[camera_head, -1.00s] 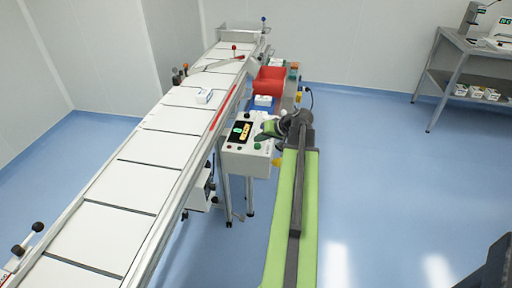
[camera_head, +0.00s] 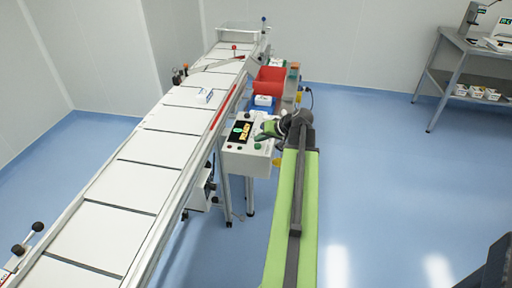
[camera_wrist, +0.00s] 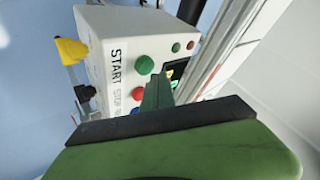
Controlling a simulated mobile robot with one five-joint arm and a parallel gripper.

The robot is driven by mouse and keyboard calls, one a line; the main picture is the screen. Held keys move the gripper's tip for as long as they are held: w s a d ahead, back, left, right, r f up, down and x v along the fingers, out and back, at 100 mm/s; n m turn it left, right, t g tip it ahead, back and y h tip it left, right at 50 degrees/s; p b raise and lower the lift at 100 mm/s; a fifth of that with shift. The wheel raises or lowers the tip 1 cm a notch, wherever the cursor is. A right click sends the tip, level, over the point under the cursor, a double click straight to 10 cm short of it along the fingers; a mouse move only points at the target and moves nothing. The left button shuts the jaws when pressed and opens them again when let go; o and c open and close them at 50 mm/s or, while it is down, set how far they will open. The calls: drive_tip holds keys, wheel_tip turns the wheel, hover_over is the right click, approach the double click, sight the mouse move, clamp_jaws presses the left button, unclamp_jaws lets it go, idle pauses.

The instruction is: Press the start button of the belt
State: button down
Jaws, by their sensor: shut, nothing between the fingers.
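The white control box (camera_head: 246,160) stands on the right side of the belt (camera_head: 138,176), with a dark display (camera_head: 241,132) on top. In the wrist view the box (camera_wrist: 112,32) carries the printed words START and STOP. The green start button (camera_wrist: 145,64) is beside START, with a red button (camera_wrist: 138,93) and a partly hidden blue button (camera_wrist: 134,111) along the same row. The green button also shows in the head view (camera_head: 257,146). My gripper (camera_head: 264,131) is shut and empty. In the wrist view its green fingers (camera_wrist: 157,92) are close beside the buttons; contact cannot be told.
A yellow-handled lever (camera_wrist: 70,50) sticks out beside the box. A red bin (camera_head: 271,80) and a blue bin (camera_head: 262,108) stand behind it. A grey table (camera_head: 462,58) is far right. The blue floor right of my arm is clear.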

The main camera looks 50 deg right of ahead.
drive_tip(key=shift+w+f+b, duration=0.1)
drive_tip(key=shift+f+b, duration=0.2)
drive_tip(key=shift+f, duration=0.1)
